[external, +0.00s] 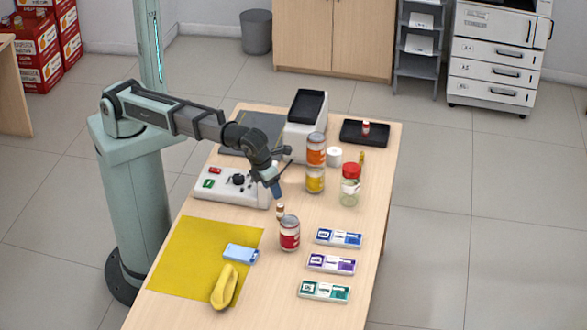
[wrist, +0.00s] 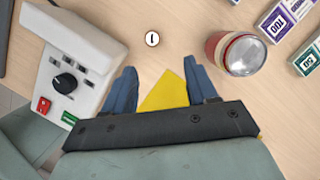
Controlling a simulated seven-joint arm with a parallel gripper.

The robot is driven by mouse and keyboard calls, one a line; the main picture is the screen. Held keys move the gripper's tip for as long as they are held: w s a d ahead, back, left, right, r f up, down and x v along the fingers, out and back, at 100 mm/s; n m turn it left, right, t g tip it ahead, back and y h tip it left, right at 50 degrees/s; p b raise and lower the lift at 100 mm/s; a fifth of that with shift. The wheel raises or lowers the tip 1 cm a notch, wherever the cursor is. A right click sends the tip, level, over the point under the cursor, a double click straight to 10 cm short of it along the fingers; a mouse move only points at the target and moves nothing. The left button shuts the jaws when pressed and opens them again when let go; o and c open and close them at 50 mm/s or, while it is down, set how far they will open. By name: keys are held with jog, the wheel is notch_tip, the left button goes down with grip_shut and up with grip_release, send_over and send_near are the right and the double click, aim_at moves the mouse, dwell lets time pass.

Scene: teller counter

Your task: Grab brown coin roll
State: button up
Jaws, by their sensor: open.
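A small upright roll (external: 280,211), brown and white, stands on the table just left of a red-labelled can (external: 289,234). It looks like the brown coin roll. In the wrist view a small round white top with a dark mark (wrist: 152,39) shows, apparently the same roll from above. My gripper (external: 276,192) is above and slightly behind it, pointing down. In the wrist view my gripper (wrist: 160,76) has its two blue fingers apart with nothing between them. The roll lies beyond the fingertips, roughly centred between them.
The can (wrist: 238,52) is close on the right in the wrist view. The control box (external: 230,187) is on the left. Stacked cans (external: 316,165), a red-lidded jar (external: 349,186) and several coloured boxes (external: 331,263) stand around. A yellow mat (external: 190,255) lies in front.

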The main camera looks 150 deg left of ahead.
aim_at(280, 205)
jog(key=x, duration=0.8)
jog(key=shift+s+a+f, duration=0.25)
jog(key=shift+a, duration=0.2)
jog(key=shift+s+x, duration=0.15)
jog(key=shift+x, duration=1.15)
jog(key=shift+s+x, duration=0.15)
jog(key=shift+x, duration=1.15)
grip_shut()
